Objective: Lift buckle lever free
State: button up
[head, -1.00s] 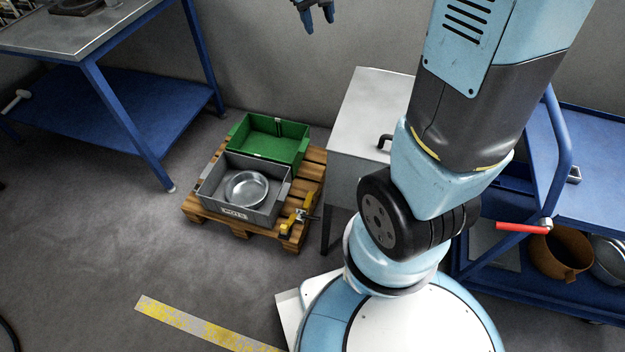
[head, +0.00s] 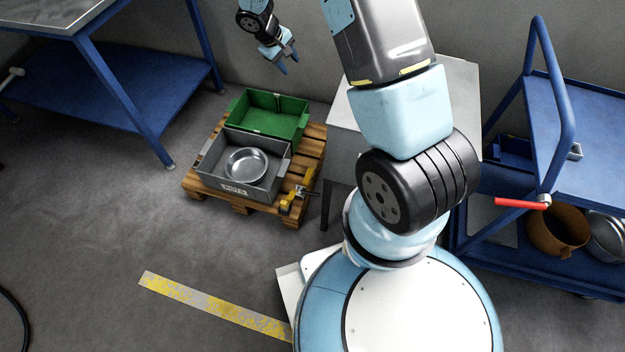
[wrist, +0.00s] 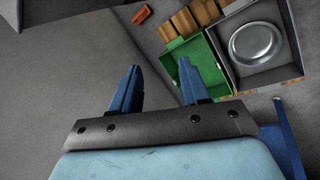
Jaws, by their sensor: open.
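A small yellow and dark fitting (head: 291,200), which looks like the buckle, sits on the right front part of the wooden pallet (head: 312,160), beside the grey crate (head: 205,182). Its lever is too small to make out clearly. My gripper (head: 288,64) is open and empty, in the air above and behind the pallet in the head view. In the wrist view my gripper (wrist: 159,65) shows two blue fingers spread apart with nothing between them. The buckle cannot be made out there.
The grey crate holds a round metal pan (head: 246,166); a green crate (head: 243,101) stands behind it. A grey cabinet (head: 345,115) stands right of the pallet. Floor in front is clear.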

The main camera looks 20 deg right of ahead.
notch_tip(320, 180, down, 13)
jog(key=a+n, duration=0.2)
jog(key=n+g, duration=0.2)
jog(key=n, duration=0.2)
send_near(313, 193)
jog(key=x, duration=0.9)
jog(key=shift+f, duration=0.3)
jog(key=shift+c, duration=0.3)
grip_shut()
